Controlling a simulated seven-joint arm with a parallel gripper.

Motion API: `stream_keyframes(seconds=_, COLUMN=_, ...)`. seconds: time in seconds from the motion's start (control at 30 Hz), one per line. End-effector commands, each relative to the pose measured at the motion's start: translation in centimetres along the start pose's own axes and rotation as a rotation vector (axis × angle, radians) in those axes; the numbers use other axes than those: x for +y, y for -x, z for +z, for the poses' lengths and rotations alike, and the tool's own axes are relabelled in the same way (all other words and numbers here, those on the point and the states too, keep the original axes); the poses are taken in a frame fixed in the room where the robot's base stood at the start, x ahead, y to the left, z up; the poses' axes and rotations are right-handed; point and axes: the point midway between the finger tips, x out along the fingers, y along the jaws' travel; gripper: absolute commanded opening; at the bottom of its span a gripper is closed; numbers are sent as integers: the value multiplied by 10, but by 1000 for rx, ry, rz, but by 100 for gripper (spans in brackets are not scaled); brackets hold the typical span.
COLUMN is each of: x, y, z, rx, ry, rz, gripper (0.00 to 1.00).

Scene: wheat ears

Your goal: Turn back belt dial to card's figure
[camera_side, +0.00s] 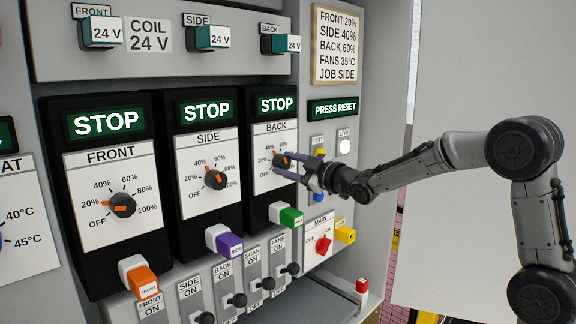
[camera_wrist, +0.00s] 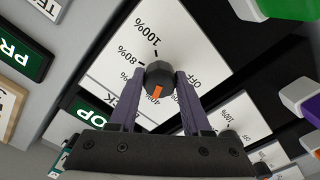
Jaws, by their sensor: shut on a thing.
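The BACK dial (camera_side: 281,160) is a dark round knob with an orange pointer, on the white BACK panel (camera_side: 262,184). My gripper (camera_side: 283,164) is shut on this dial, one finger on each side. In the wrist view the dial (camera_wrist: 159,73) sits between the purple-grey fingers (camera_wrist: 159,85). Its orange pointer there points down the picture, near the partly hidden 40% label. The exact setting is hard to tell. The card (camera_side: 337,45) at upper right reads FRONT 20%, SIDE 40%, BACK 60%, FANS 35°C, JOB SIDE.
The FRONT dial (camera_side: 122,205) and SIDE dial (camera_side: 215,179) are to the left. Green STOP displays sit above all three dials. A green block (camera_side: 288,217) protrudes below the BACK dial. The red MAIN switch (camera_side: 323,244) and yellow block (camera_side: 345,235) are lower right.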

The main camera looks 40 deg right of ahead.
Motion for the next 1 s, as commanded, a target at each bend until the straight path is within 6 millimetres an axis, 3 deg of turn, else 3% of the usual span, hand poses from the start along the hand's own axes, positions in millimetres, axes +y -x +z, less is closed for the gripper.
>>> stream_keyframes(seconds=0.47, x=0, y=0, z=0, rx=-1, ry=-116, rz=0, gripper=0)
stream_keyframes(seconds=1.0, x=-2, y=0, z=0, rx=-2, ry=-574, rz=0, gripper=0)
